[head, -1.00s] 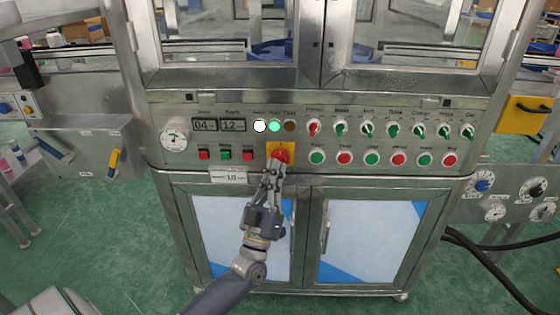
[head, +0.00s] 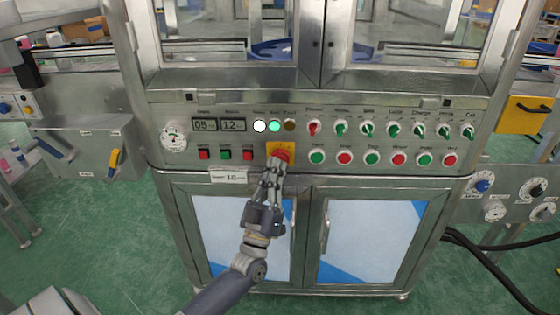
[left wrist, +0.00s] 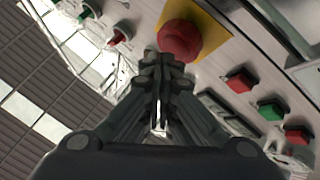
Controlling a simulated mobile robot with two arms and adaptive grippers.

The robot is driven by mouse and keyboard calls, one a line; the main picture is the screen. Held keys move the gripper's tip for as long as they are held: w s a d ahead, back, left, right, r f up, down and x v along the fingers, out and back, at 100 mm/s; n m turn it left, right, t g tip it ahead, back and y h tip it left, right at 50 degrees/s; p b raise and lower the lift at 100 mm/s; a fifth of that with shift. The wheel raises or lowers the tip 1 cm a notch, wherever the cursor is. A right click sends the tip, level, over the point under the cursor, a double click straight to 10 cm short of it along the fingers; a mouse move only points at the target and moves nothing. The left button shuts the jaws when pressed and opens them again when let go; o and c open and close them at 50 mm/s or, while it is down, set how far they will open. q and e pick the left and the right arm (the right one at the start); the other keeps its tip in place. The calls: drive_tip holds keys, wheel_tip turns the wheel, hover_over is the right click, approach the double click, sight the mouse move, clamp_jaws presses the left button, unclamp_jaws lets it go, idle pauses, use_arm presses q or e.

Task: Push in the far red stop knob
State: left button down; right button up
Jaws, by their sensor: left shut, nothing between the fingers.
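The red stop knob (head: 281,154) sits on a yellow plate in the middle of the steel control panel. It also shows in the left wrist view as a round red mushroom head (left wrist: 180,40) on its yellow plate (left wrist: 213,24). My left gripper (head: 275,163) is shut and empty, with its fingertips just below the knob in the head view. In the left wrist view my fingertips (left wrist: 163,62) are close to the knob's lower edge; I cannot tell whether they touch it. My right gripper is not in view.
Rows of red and green buttons (head: 372,158) and selector switches (head: 367,130) flank the knob. A gauge (head: 174,136) and displays (head: 205,125) are at the left. Cabinet doors (head: 365,235) are below and glazed doors above. Dark hoses (head: 490,262) run at the right.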

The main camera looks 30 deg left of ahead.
use_arm(q)
drive_tip(key=shift+w+a, duration=0.25)
drive_tip(key=shift+w, duration=0.15)
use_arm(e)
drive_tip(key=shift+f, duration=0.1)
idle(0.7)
use_arm(q)
drive_tip(key=shift+s+d+p, duration=0.35)
drive_tip(key=shift+s+d, duration=0.15)
drive_tip(key=shift+s, duration=0.2)
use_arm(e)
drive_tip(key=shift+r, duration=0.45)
use_arm(q)
drive_tip(key=s+d, duration=0.1)
drive_tip(key=s+p, duration=0.1)
drive_tip(key=s, duration=0.1)
drive_tip(key=s+d+p, duration=0.1)
drive_tip(key=shift+s+d, duration=0.15)
drive_tip(key=shift+d, duration=0.15)
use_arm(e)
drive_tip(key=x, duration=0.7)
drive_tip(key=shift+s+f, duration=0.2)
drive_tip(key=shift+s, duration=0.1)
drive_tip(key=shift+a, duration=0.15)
